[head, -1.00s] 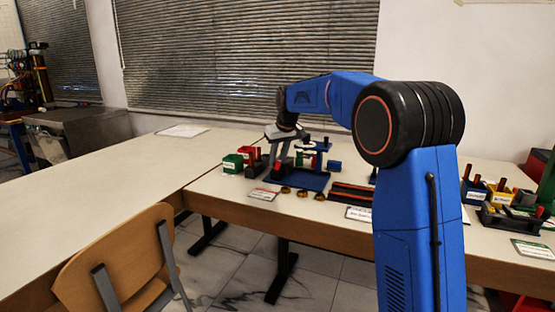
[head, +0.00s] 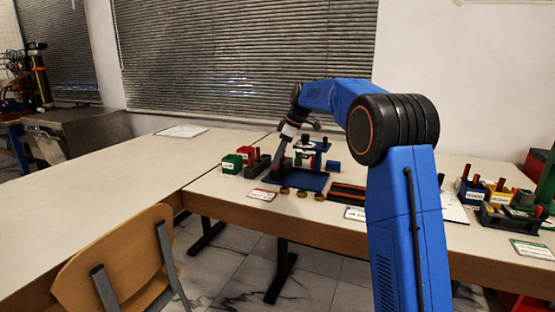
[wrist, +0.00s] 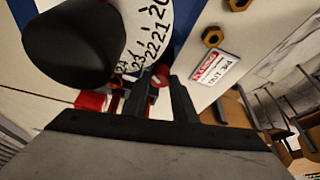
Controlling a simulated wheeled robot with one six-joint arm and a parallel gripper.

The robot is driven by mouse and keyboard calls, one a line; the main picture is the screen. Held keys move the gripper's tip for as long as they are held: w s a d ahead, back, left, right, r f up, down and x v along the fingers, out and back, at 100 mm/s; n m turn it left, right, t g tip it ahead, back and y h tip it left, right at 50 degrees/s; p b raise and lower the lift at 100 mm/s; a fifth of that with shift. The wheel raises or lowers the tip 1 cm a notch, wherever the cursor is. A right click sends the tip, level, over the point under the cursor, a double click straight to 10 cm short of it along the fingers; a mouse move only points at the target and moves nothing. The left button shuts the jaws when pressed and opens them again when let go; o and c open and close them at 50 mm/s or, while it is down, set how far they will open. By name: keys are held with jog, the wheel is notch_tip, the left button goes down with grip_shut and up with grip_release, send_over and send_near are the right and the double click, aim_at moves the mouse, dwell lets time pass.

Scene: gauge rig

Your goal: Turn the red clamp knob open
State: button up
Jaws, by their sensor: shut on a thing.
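The blue gauge rig (head: 312,181) stands on the table in the head view. My gripper (head: 277,164) reaches down, tilted, at its left side. In the wrist view the two dark fingers of my gripper (wrist: 160,92) have a small red round part (wrist: 160,75) between their tips, which looks like the red clamp knob. My gripper is shut on it. A white dial (wrist: 152,30) with black numbers and a large black round part (wrist: 75,42) lie just beyond the fingers. The knob is too small to make out in the head view, and its turn angle cannot be told.
Several brass nuts (head: 302,194) and a label card (head: 262,195) lie in front of the rig. Green and red bins (head: 232,164) stand at its left, a black-and-red rack (head: 348,192) at its right. The left table (head: 110,190) is mostly clear. A chair (head: 115,260) stands in front.

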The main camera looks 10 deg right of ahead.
jog(key=n, duration=0.2)
jog(key=n+g, duration=0.1)
jog(key=n, duration=0.1)
jog(key=n+g, duration=0.1)
jog(key=n, duration=0.1)
jog(key=shift+w, duration=0.25)
jog(key=shift+n+g, duration=0.3)
jog(key=shift+n, duration=0.1)
jog(key=o, duration=0.8)
jog(key=shift+c, duration=0.2)
jog(key=shift+r, duration=0.1)
